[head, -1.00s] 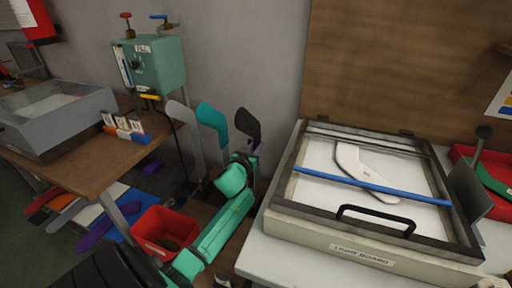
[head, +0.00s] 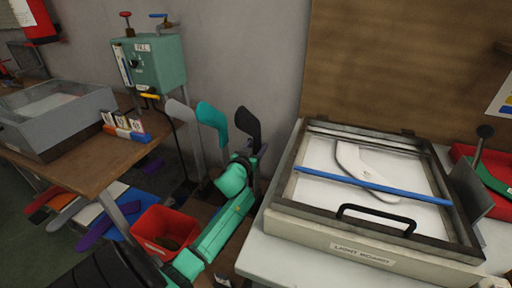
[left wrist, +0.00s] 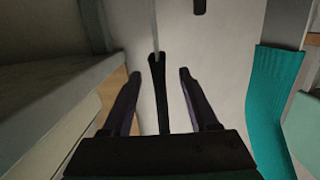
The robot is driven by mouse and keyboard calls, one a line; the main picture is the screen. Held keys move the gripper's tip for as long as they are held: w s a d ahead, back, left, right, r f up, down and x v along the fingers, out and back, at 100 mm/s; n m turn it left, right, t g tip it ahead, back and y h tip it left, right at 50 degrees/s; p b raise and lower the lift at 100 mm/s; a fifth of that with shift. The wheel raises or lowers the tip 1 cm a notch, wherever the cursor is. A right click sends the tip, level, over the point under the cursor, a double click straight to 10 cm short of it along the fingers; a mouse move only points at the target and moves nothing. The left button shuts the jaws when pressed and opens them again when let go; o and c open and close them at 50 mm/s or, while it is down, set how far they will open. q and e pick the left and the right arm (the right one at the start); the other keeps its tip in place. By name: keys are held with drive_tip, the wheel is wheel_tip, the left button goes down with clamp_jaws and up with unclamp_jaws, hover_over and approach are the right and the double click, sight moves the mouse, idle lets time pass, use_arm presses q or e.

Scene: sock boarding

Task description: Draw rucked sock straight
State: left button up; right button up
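A black sock (head: 248,126) stands upright on the wall side, right of a teal sock (head: 212,122) and a grey one (head: 181,115). My left gripper (head: 256,152) is low at the black sock. In the left wrist view its two fingers (left wrist: 162,98) are open, one on each side of a narrow dark strip (left wrist: 158,80), which looks like the black sock seen edge-on. Gaps show on both sides of the strip. The teal sock (left wrist: 272,95) hangs to the right, ribbed, outside the fingers. I cannot make out any rucks. My right gripper is not in view.
A light board box (head: 362,256) with a blue bar (head: 372,185) stands on the white table at right. A red bin (head: 166,232) is beside my left arm. A wooden bench (head: 85,165) with a grey tray (head: 52,120) is at left, and a green box (head: 155,66) is behind.

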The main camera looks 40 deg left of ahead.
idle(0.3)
use_arm(q)
drive_tip(key=shift+s+r, duration=0.1)
drive_tip(key=shift+s, duration=0.05)
drive_tip(key=f+p+v, duration=0.1)
drive_tip(key=p+v, duration=0.2)
drive_tip(key=v, duration=0.5)
drive_tip(key=shift+s+d, duration=0.2)
drive_tip(key=shift+s, duration=0.2)
